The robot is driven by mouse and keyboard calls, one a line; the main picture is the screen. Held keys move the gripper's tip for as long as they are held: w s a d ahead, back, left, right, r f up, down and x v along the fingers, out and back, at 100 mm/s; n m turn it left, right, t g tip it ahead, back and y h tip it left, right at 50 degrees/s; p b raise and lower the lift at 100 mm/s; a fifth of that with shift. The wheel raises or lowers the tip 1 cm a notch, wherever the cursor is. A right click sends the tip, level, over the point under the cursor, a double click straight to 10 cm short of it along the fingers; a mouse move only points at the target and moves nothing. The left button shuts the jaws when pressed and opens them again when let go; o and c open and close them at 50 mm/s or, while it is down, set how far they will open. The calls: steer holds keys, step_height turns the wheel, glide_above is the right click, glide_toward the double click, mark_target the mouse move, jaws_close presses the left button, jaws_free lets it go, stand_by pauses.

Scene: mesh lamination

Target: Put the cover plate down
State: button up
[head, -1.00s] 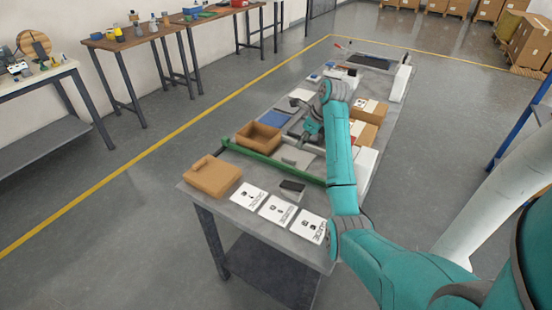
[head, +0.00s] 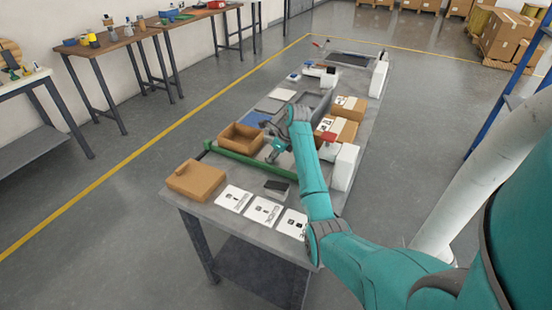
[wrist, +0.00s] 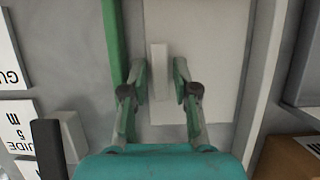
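In the wrist view a pale flat plate (wrist: 208,35), which looks like the cover plate, lies below my gripper (wrist: 160,78). A light upright bar (wrist: 160,60), seemingly its handle, stands between my two fingers. The fingers are spread, with a narrow gap on each side of the bar, so my gripper is open. In the head view my gripper (head: 273,150) is low over the table, just beyond the green rail (head: 240,163). The arm and gripper hide most of the plate there.
Cartons (head: 337,130) and a white unit (head: 345,167) line the right side.

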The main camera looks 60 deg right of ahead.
steer(key=shift+f, duration=0.1)
jaws_close()
steer(key=shift+w, duration=0.1)
